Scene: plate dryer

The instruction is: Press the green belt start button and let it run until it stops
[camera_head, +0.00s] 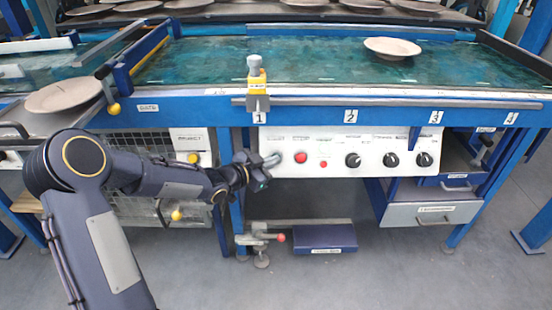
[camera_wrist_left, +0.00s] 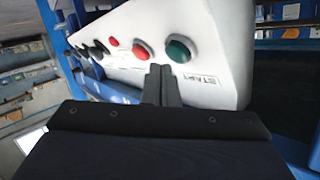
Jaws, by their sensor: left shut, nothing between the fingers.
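The green start button (camera_wrist_left: 181,48) is a round button on the white control panel (camera_head: 340,140), beside a "START" label in the left wrist view. A red button (camera_wrist_left: 142,50) is next to it, and this red button also shows in the head view (camera_head: 300,157). My left gripper (camera_head: 272,161) is shut and empty at the panel's left end, hiding the green button in the head view. In the left wrist view its fingertips (camera_wrist_left: 161,70) are just below and between the green and red buttons. I cannot tell whether they touch the panel. My right gripper is not in view.
The belt (camera_head: 300,60) above the panel carries a plate (camera_head: 392,48). Another plate (camera_head: 64,95) lies at the left. A yellow-and-grey fitting (camera_head: 256,80) stands on the belt's front edge. Black knobs (camera_head: 353,160) sit right of the red buttons. Below are a blue pedal (camera_head: 325,238) and a red-tipped lever (camera_head: 281,237).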

